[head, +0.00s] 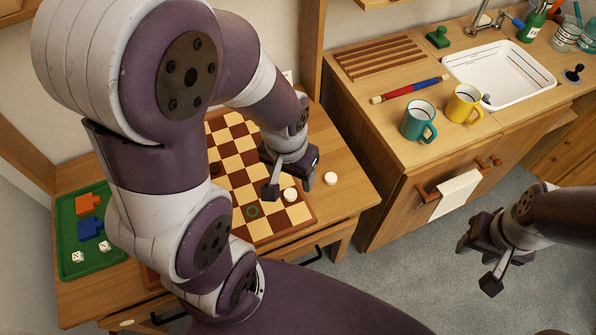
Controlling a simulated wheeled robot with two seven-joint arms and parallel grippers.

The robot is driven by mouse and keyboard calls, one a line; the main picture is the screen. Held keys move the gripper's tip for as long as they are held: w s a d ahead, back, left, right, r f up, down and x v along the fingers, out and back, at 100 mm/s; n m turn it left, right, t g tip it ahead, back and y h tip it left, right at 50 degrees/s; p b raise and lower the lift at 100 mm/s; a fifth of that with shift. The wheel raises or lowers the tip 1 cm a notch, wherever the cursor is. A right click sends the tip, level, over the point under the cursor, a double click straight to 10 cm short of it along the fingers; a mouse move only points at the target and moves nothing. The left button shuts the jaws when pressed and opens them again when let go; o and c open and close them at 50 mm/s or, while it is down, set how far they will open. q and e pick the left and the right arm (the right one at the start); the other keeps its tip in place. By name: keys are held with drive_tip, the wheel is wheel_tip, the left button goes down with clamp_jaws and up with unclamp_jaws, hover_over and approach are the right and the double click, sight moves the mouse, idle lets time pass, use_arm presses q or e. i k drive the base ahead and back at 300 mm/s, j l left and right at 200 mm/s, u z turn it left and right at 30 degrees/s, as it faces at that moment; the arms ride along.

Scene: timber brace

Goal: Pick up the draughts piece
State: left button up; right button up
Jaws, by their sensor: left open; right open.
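A white draughts piece (291,195) lies on the checkered board (236,143) near its right edge. A second white piece (331,179) lies on the bare wood to the right of the board. My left gripper (289,188) is open, pointing down at the board's right side. In the picture the first white piece shows between its fingertips; I cannot tell how high the fingers are above it. My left arm hides the board's left part. My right gripper (477,267) is open and empty over the floor.
A green tray (66,243) with orange and blue pieces and dice is at the table's left. On the counter at right stand a teal mug (418,121), a yellow mug (464,104) and a white sink (500,73). Bare table (345,197) lies right of the board.

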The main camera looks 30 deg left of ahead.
sight(330, 178)
drive_tip(key=i+l+u, duration=0.6)
drive_tip(key=l, duration=0.35)
drive_tip(key=i+j, duration=0.05)
drive_tip(key=i, duration=0.05)
